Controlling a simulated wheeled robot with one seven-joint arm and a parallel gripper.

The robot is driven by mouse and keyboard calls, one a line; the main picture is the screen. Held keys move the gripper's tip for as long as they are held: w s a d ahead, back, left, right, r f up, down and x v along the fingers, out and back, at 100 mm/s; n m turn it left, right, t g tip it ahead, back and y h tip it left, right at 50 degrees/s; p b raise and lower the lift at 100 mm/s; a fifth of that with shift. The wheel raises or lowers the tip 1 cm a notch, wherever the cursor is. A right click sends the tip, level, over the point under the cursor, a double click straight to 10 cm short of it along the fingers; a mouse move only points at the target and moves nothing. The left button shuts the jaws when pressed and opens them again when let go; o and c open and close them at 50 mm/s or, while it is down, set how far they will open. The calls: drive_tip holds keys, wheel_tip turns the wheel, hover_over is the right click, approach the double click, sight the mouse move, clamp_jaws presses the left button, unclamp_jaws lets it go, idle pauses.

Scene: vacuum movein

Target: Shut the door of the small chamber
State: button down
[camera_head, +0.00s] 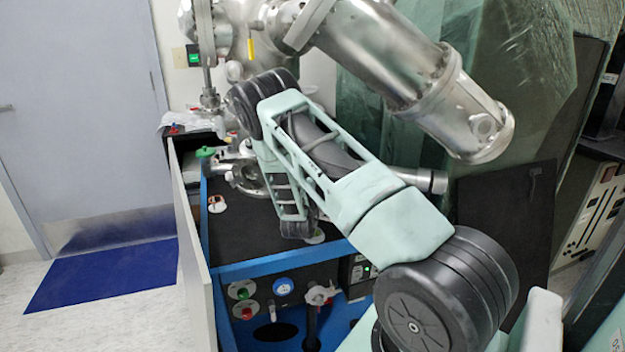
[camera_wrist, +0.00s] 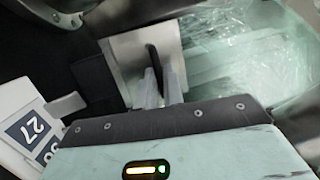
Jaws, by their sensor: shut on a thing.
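In the wrist view, my gripper (camera_wrist: 157,78) is shut on a dark upright handle (camera_wrist: 152,56). The handle stands on a pale flat plate (camera_wrist: 127,52), which looks like the chamber door; how far it stands open I cannot tell. In the head view, my arm crosses the middle, and its links hide the gripper, the handle and the door. A large steel chamber (camera_head: 380,50) slants across the top. Smaller steel fittings (camera_head: 245,178) sit lower, left of my arm; which part is the small chamber is unclear.
A blue-framed cart (camera_head: 290,262) with a black top, gauge and valves stands below my arm. A pale upright panel (camera_head: 190,250) borders its left. Dark panels (camera_head: 500,225) and clear plastic sheeting (camera_head: 525,70) crowd the right. Open floor and a blue mat (camera_head: 105,272) lie left.

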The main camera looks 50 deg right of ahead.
drive_tip(key=shift+d+f+b, duration=0.15)
drive_tip(key=shift+f+b, duration=0.55)
drive_tip(key=shift+s+f, duration=0.1)
drive_tip(key=shift+f, duration=0.1)
drive_tip(key=c, duration=1.8)
unclamp_jaws()
drive_tip(key=shift+d+f, duration=0.1)
drive_tip(key=shift+a+f, duration=0.1)
drive_tip(key=shift+a, duration=0.15)
drive_tip(key=b+v, duration=0.1)
drive_tip(key=v, duration=0.3)
drive_tip(key=shift+s+a+f, duration=0.15)
drive_tip(key=shift+a, duration=0.2)
drive_tip(key=s+a, duration=0.2)
drive_tip(key=a, duration=0.1)
drive_tip(key=s+a+b, duration=0.1)
drive_tip(key=a, duration=0.2)
drive_tip(key=s+a, duration=0.2)
drive_tip(key=a, duration=0.2)
drive_tip(key=shift+s+a+r+b, duration=0.15)
drive_tip(key=shift+s+r+b, duration=0.15)
drive_tip(key=shift+r+b, duration=0.1)
